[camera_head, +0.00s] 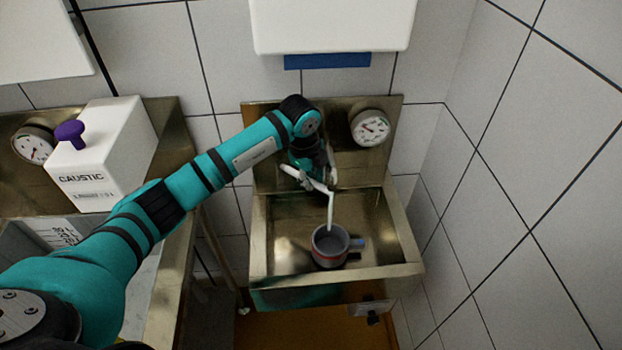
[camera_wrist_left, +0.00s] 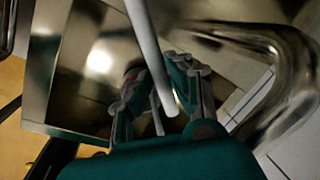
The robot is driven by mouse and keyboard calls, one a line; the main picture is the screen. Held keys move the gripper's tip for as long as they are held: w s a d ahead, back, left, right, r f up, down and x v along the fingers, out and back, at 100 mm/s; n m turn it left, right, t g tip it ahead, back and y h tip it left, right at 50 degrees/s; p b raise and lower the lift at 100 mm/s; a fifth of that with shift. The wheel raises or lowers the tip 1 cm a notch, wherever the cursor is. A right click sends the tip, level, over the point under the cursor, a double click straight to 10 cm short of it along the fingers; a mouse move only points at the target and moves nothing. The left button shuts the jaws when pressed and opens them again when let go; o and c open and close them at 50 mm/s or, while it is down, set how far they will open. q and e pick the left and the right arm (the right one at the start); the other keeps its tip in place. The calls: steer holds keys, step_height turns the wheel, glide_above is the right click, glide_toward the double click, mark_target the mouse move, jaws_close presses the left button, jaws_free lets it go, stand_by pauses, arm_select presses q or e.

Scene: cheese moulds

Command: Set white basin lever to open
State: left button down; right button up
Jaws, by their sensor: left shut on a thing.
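The metal basin (camera_head: 291,242) stands against the wall in the head view, and its interior also shows in the wrist view (camera_wrist_left: 88,80). The white lever (camera_head: 331,208) is a thin bent rod hanging over it. In the left wrist view the white lever (camera_wrist_left: 150,52) runs down between my fingers. My left gripper (camera_head: 313,178) reaches down at the back of the basin and is shut on the white lever; its fingers show on both sides of the rod (camera_wrist_left: 158,92). The exact contact is partly hidden by the hand. My right gripper is not in view.
A grey cup (camera_head: 330,246) stands in the basin under the rod. A round gauge (camera_head: 370,128) is on the backsplash. A curved metal pipe (camera_wrist_left: 285,75) is close to the gripper. A white caustic container (camera_head: 103,153) stands left. A white box (camera_head: 333,25) hangs above.

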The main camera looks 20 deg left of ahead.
arm_select(q)
steer(key=c, duration=1.2)
jaws_free()
steer(key=shift+c, duration=0.2)
